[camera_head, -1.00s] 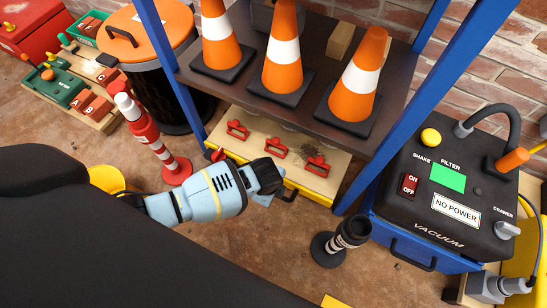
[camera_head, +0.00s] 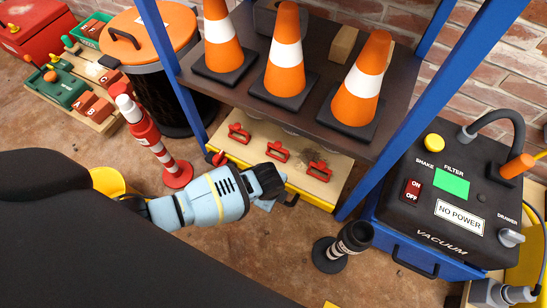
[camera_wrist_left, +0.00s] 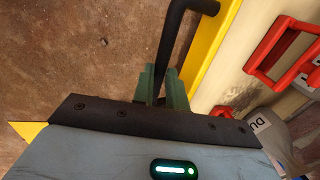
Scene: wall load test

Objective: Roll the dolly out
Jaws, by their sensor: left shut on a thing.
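The dolly is a low pale wooden board (camera_head: 245,153) with a yellow front edge (camera_head: 316,202) and red handles or clamps on top. It stands under the dark shelf, its front part showing. A black bar handle (camera_head: 291,201) sticks out from its front; the bar also shows in the left wrist view (camera_wrist_left: 174,45). My left gripper (camera_head: 270,201) is at this handle. In the left wrist view its green fingers (camera_wrist_left: 163,88) are shut around the bar's near end. The fingertips are partly hidden in the head view. My right gripper is not in view.
Several orange cones (camera_head: 358,85) stand on the dark shelf above, between blue posts (camera_head: 437,95). A black post on a round base (camera_head: 345,246) stands right of the dolly, near a vacuum unit (camera_head: 440,205). A red-white post (camera_head: 152,140) stands left. Brown floor before the dolly is open.

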